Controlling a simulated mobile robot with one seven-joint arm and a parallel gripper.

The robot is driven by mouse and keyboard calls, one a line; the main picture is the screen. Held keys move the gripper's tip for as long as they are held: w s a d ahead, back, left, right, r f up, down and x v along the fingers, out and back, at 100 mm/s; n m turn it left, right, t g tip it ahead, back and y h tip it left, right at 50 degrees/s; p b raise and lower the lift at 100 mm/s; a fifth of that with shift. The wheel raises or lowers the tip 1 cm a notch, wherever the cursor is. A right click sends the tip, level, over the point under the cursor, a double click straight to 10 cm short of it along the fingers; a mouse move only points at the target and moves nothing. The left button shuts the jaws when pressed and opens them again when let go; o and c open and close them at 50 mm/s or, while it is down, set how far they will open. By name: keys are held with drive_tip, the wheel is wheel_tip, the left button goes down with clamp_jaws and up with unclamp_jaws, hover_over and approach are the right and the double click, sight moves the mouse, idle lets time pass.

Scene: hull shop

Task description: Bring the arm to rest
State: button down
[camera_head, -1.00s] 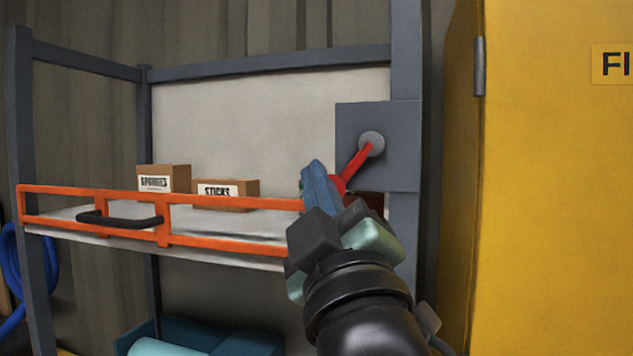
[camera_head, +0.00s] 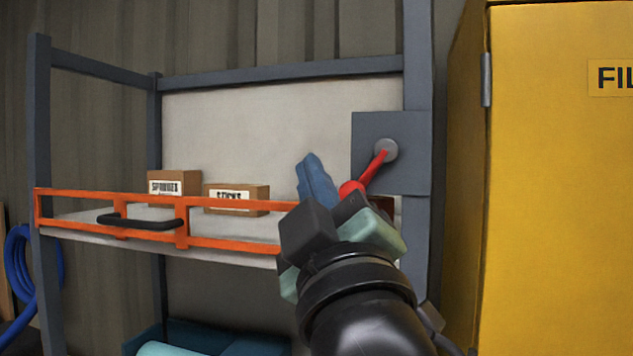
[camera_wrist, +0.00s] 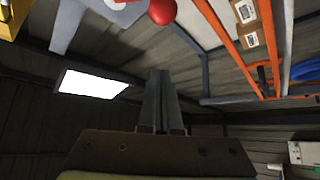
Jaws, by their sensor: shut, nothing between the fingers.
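My gripper (camera_head: 312,172) is in front of the right part of the shelf rack, with its blue fingers pointing up. In the wrist view the fingers (camera_wrist: 160,80) lie together, shut with nothing between them. A red lever (camera_head: 376,166) with a round red knob (camera_head: 351,188) is mounted on a grey plate (camera_head: 412,170) on the rack's right post. The knob is just right of the fingers in the head view. In the wrist view the red knob (camera_wrist: 162,11) is at the top edge, apart from the fingertips.
An orange rail gate (camera_head: 182,222) with a black handle (camera_head: 140,222) crosses the shelf front. Two labelled cardboard boxes (camera_head: 174,184) (camera_head: 236,199) stand behind it. A yellow cabinet (camera_head: 560,200) is at the right. A blue hose (camera_head: 20,275) hangs at the far left.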

drive_tip(key=s+f+m+t+h+b, duration=0.2)
drive_tip(key=s+m+t+h, duration=0.2)
drive_tip(key=s+m, duration=0.7)
drive_tip(key=shift+d+m+h+b, duration=0.15)
drive_tip(key=shift+m+h+b, duration=0.15)
drive_tip(key=shift+m, duration=0.2)
drive_tip(key=shift+s+f, duration=0.1)
idle(1.6)
